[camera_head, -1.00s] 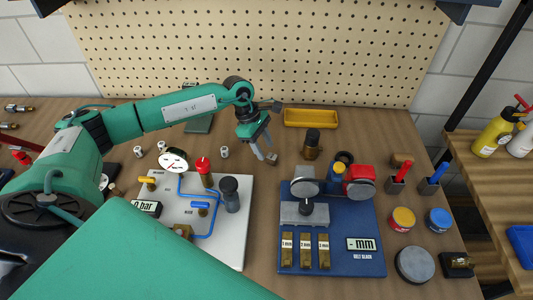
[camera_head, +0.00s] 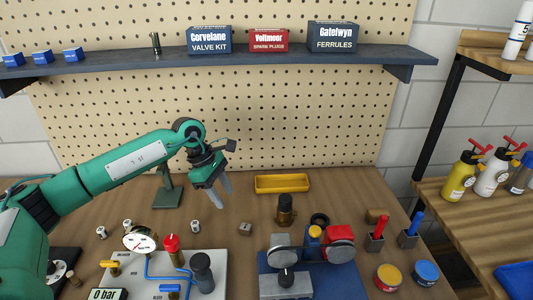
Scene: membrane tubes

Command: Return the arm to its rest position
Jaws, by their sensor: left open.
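My left arm (camera_head: 120,165) is green and reaches in from the left of the head view. My left gripper (camera_head: 222,199) hangs at its end with the grey fingers spread and nothing between them. It points down to the right, above the wooden bench, behind the white gauge board (camera_head: 215,265) and left of the yellow tray (camera_head: 282,184). A small brownish-grey block (camera_head: 245,229) lies on the bench below and to the right of the fingers, apart from them. My right arm and gripper do not show.
A pressure gauge (camera_head: 139,240) and knobs rise from the white board. A blue board (camera_head: 268,284) holds a clamp device. A shelf (camera_head: 150,63) with boxes crosses the pegboard. Spray bottles (camera_head: 462,174) stand at right.

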